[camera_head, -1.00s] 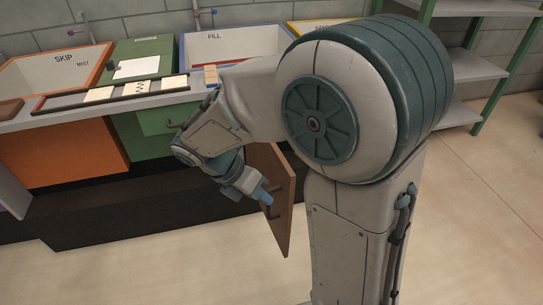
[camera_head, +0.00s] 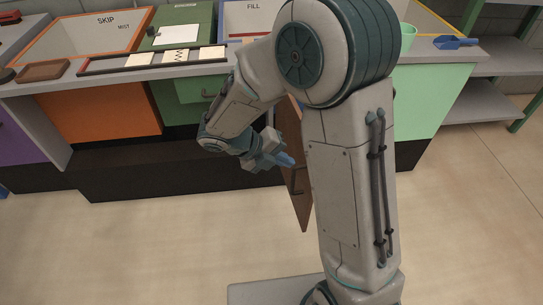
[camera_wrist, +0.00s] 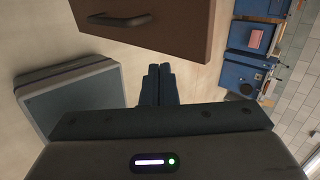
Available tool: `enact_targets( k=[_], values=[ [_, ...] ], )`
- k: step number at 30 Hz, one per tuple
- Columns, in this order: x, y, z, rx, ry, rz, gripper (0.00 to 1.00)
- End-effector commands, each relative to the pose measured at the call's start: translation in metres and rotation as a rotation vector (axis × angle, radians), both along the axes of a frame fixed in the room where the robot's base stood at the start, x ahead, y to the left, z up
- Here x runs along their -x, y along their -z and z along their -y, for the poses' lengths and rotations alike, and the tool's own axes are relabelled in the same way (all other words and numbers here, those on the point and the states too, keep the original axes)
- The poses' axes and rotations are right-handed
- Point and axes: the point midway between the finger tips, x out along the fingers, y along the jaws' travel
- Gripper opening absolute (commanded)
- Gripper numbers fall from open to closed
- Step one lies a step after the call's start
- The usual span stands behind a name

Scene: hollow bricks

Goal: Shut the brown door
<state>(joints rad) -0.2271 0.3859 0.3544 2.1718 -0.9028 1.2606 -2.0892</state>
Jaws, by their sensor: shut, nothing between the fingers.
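The brown door (camera_head: 294,173) stands swung open from the counter front in the head view, partly hidden behind my arm. It has a dark bar handle (camera_head: 296,183). In the wrist view the door (camera_wrist: 178,30) fills the top middle, with its handle (camera_wrist: 118,20) near the left of it. My gripper (camera_head: 287,161) is at the door's left side in the head view, close to the handle; I cannot tell whether it touches. In the wrist view its fingers (camera_wrist: 158,82) are shut together, empty, just below the door's edge.
An orange front (camera_head: 100,112) and a green drawer (camera_head: 198,90) are left of the door, a pale green cabinet front (camera_head: 432,100) right. A wooden tray (camera_head: 43,70), a card strip (camera_head: 150,60) and a blue scoop (camera_head: 455,42) lie on the counter. The floor (camera_head: 150,245) in front is clear.

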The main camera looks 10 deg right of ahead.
Motion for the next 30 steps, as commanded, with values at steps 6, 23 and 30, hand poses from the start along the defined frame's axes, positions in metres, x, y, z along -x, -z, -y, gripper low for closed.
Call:
enact_targets(
  k=[6,23,30],
  values=[
    [-0.004,0.014,0.035,0.000,0.005,0.002,0.00],
    [-0.006,0.012,0.053,-0.001,0.001,0.001,0.00],
    [-0.011,0.011,0.069,0.000,-0.008,0.002,0.00]
  ],
)
